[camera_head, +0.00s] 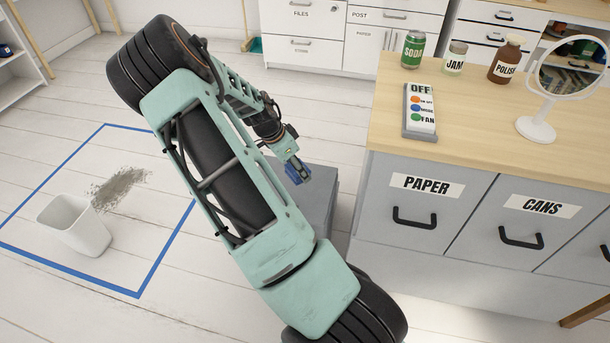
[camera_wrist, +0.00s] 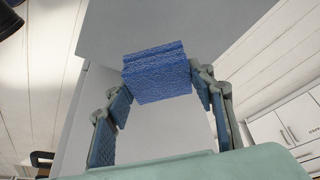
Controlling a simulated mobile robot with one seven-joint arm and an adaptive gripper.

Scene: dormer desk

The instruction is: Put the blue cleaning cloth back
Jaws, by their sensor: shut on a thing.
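The blue cleaning cloth (camera_wrist: 158,75) is a folded, textured blue block in the wrist view. My gripper (camera_wrist: 160,82) is shut on it, with one finger on its left side and one on its right. In the head view my gripper (camera_head: 297,170) is small, at the end of my arm, and the cloth shows as a blue patch there. It appears over or beside a grey box-like surface (camera_head: 318,190) left of the desk; whether the cloth touches it I cannot tell. My arm hides part of that surface.
The wooden desk (camera_head: 480,140) at right bears a soda can (camera_head: 412,50), jam jar (camera_head: 455,58), polish bottle (camera_head: 505,60), fan switch (camera_head: 420,110) and round mirror (camera_head: 537,128). A white bin (camera_head: 75,225) stands by grey dirt (camera_head: 118,186) inside blue floor tape (camera_head: 160,260).

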